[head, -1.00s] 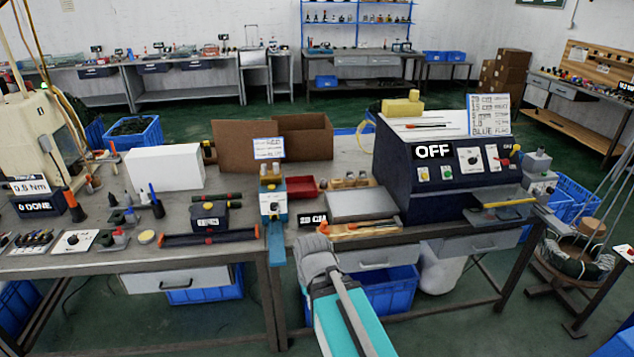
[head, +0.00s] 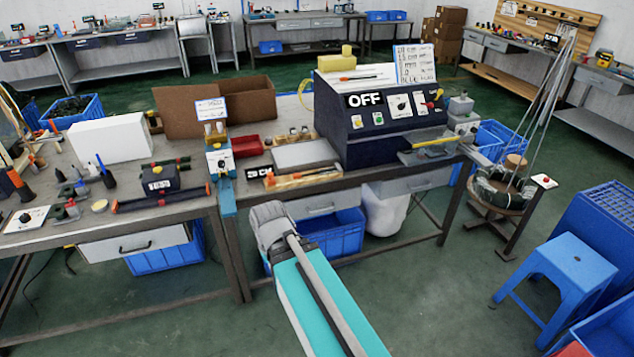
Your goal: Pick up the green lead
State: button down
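I cannot pick out a green lead for sure. In the head view, a dark coiled bundle (head: 503,192), perhaps greenish, lies on a round brown stand (head: 514,211) at the right, with several long thin grey strands rising from it. Its details are too small to tell. My teal and grey arm shows at the bottom middle, in front of the bench.
A dark blue machine reading OFF (head: 375,125) stands on the bench (head: 205,208). A blue stool (head: 572,265) and blue crates (head: 608,230) stand at the right. The green floor between the bench and stool is clear.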

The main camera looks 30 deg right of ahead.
aim_at(295, 176)
jog(key=k, duration=0.9)
jog(key=z, duration=0.2)
jog(key=i, duration=0.45)
jog(key=z, duration=0.65)
jog(key=i, duration=2.05)
jog(key=u, duration=0.6)
